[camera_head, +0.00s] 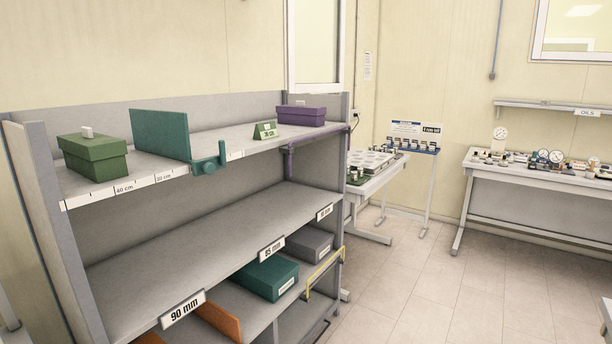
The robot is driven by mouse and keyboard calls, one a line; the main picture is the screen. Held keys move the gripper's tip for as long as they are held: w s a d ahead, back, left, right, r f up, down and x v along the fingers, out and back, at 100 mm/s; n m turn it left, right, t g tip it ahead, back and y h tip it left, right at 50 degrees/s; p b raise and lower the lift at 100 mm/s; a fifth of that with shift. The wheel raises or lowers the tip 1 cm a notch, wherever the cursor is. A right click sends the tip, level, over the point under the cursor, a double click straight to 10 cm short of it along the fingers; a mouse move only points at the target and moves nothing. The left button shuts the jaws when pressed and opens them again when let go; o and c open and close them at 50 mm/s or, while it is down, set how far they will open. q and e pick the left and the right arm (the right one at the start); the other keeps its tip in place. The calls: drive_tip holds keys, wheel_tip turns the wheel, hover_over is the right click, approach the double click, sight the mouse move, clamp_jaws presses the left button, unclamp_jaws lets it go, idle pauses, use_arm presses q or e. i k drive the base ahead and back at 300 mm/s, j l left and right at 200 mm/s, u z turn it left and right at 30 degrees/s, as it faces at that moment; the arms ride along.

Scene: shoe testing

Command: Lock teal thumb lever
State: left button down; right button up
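A teal divider panel (160,134) stands upright across the top shelf of the grey rack. At its front, a teal clamp (206,166) sits on the shelf's front edge, over the ruler strip. An upright teal piece (222,152) at the clamp's right side looks like the thumb lever; whether it is locked I cannot tell. Neither of my grippers is in view, and nothing touches the clamp.
A green box (92,158) stands left of the panel. A small green sign (265,131) and a purple box (301,115) stand to the right. Lower shelves hold a teal box (266,276) and a grey box (309,243). Floor right of the rack is clear.

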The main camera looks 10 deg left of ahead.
sight(222, 150)
drive_tip(key=i+j+u, duration=0.2)
drive_tip(key=u, duration=0.15)
drive_tip(key=i+j+u, duration=0.2)
drive_tip(key=u, duration=0.2)
